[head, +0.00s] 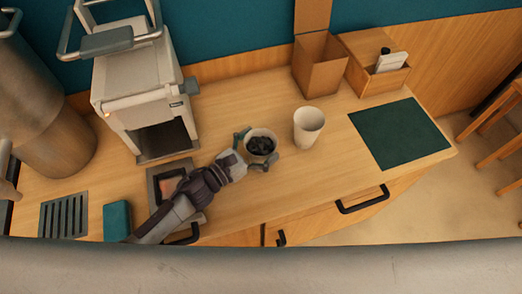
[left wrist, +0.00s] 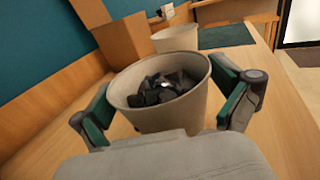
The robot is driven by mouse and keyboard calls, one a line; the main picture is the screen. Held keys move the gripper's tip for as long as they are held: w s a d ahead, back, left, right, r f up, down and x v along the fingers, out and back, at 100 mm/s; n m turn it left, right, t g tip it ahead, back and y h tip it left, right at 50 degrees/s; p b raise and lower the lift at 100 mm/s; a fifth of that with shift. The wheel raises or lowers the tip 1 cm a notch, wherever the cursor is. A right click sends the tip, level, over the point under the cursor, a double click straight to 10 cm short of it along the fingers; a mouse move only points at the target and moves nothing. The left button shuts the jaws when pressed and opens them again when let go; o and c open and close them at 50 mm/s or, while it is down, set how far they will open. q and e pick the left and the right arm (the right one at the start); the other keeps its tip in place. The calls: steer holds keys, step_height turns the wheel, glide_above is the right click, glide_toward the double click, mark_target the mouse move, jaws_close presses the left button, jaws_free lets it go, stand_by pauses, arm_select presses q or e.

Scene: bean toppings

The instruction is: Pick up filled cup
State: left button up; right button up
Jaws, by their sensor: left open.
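The filled cup (head: 261,145) is a whitish cup holding dark chunks, upright on the wooden counter. In the left wrist view the cup (left wrist: 160,108) stands between the two fingers. My left gripper (head: 258,150) is open around it, one finger on each side. In the left wrist view, my left gripper (left wrist: 170,105) shows its green-padded fingers beside the cup wall; I cannot tell whether either one touches it. The cup's lower part is hidden by the gripper's palm. My right gripper is not in view.
An empty-looking white cup (head: 308,127) stands close to the right of the filled cup. Behind are an open cardboard box (head: 320,68) and a wooden box (head: 380,83). A green mat (head: 400,134) lies right. A white machine (head: 140,90) stands left. The counter's front edge is near.

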arm_select(q)
steer(key=shift+c, duration=0.5)
steer(key=shift+s, duration=0.1)
steer(key=shift+c, duration=1.4)
steer(key=c, duration=1.2)
steer(key=shift+r, duration=0.1)
